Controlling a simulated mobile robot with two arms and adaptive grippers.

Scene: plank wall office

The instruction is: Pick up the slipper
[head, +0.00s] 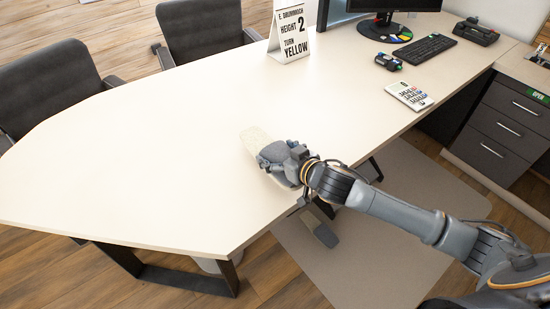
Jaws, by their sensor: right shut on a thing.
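The slipper (254,138) is a pale, cream-coloured thing at the near edge of the desk, left of the middle of the head view. Only its far part shows, because my right gripper covers the rest. My right gripper (273,157) reaches in from the lower right and is shut on the slipper, low over the desk top. I cannot tell whether the slipper touches the desk. My left gripper is not in view.
The pale desk top (130,150) is clear to the left. A sign (291,33), a monitor base (385,30), a keyboard (425,48), a printed card (409,95) and a small dark device (388,62) stand farther back. Dark chairs (45,85) line the far side.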

